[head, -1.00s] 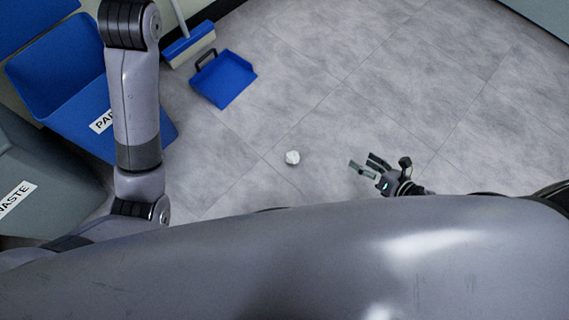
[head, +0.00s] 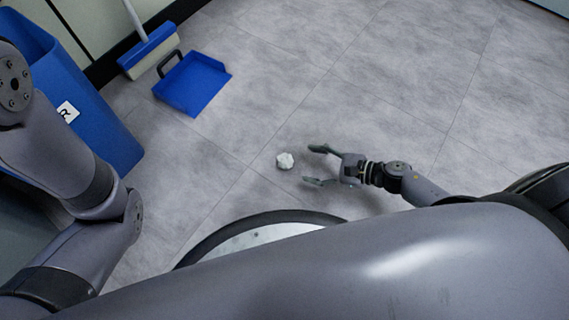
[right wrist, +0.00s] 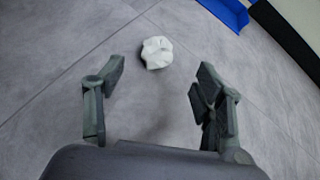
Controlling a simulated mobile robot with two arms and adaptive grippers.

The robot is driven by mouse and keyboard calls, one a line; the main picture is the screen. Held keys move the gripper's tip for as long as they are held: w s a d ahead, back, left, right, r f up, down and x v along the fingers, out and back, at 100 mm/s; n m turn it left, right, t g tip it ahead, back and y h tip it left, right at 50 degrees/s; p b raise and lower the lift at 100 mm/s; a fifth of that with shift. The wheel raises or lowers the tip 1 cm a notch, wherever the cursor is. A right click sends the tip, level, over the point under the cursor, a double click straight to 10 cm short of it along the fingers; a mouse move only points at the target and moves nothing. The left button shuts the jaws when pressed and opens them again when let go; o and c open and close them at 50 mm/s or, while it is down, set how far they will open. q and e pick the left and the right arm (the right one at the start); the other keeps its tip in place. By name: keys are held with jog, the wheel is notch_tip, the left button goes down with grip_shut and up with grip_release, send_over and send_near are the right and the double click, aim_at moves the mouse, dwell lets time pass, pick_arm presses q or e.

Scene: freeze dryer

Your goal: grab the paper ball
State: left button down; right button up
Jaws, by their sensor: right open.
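The paper ball (head: 285,161) is small, white and crumpled, and lies on the grey floor. My right gripper (head: 318,166) is open and empty, just to the right of the ball, with its fingers pointing toward it. In the right wrist view the ball (right wrist: 157,52) lies a little beyond the fingertips, roughly centred between the open fingers (right wrist: 160,85), and nothing touches it. My left arm shows at the left of the head view, but its gripper is out of view.
A blue dustpan (head: 192,84) lies on the floor at the upper left, beside a broom (head: 149,50) near the wall. A blue bin (head: 95,118) with a partly hidden label stands at the left. The floor around the ball is clear.

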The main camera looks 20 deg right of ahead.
aim_at(289, 161)
jog(key=b+x, duration=0.1)
jog(key=x, duration=0.2)
jog(key=shift+w+a+f, duration=0.15)
jog(key=b+x, duration=0.3)
jog(key=x, duration=0.2)
jog(key=shift+a, duration=0.2)
jog(key=shift+c, duration=0.3)
jog(key=c, duration=0.7)
